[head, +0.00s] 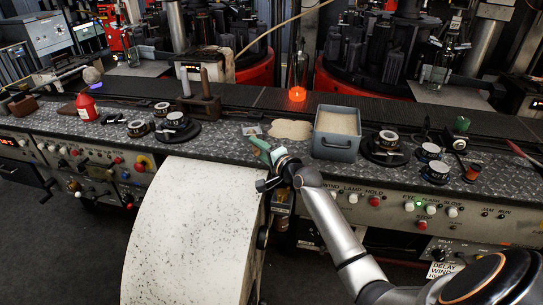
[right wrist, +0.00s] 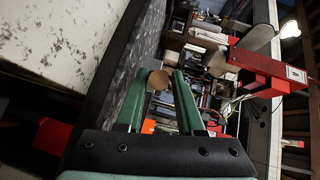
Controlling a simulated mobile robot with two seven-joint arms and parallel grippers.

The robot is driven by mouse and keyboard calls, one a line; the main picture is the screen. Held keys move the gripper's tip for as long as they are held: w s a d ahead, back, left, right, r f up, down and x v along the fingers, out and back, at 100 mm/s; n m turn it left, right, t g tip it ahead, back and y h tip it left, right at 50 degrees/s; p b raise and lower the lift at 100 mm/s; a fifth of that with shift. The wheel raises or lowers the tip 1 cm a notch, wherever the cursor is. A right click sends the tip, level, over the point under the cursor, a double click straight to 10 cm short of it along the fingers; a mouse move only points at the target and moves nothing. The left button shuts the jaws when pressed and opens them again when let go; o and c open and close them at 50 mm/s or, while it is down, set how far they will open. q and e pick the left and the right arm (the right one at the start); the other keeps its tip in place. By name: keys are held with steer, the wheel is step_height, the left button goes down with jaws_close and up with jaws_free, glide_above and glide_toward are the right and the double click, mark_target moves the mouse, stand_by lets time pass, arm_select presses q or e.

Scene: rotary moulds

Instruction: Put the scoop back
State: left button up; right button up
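My right gripper (head: 264,151) reaches in over the front edge of the console, just left of the sand bin (head: 336,146). Its green fingers (right wrist: 158,95) stand apart. In the right wrist view a round brown piece (right wrist: 158,81) shows between the fingertips; I cannot tell whether they touch it. I cannot make out the scoop for certain. A dark wooden block (head: 202,108) with an upright brown handle-like piece (head: 205,80) stands left and beyond the gripper. My left gripper is out of view.
Loose sand (head: 290,130) lies beside the bin. A glowing orange lamp (head: 297,94) stands behind it. A large pale drum (head: 190,230) bulges out in front. A red bottle (head: 86,107) and round dials (head: 176,122) sit leftward, and more dials (head: 388,141) rightward.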

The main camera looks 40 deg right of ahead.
steer(key=s+r, duration=0.1)
steer(key=s, duration=0.9)
steer(key=shift+s+r+p, duration=0.3)
steer(key=shift+s+p, duration=0.1)
steer(key=shift+p, duration=0.05)
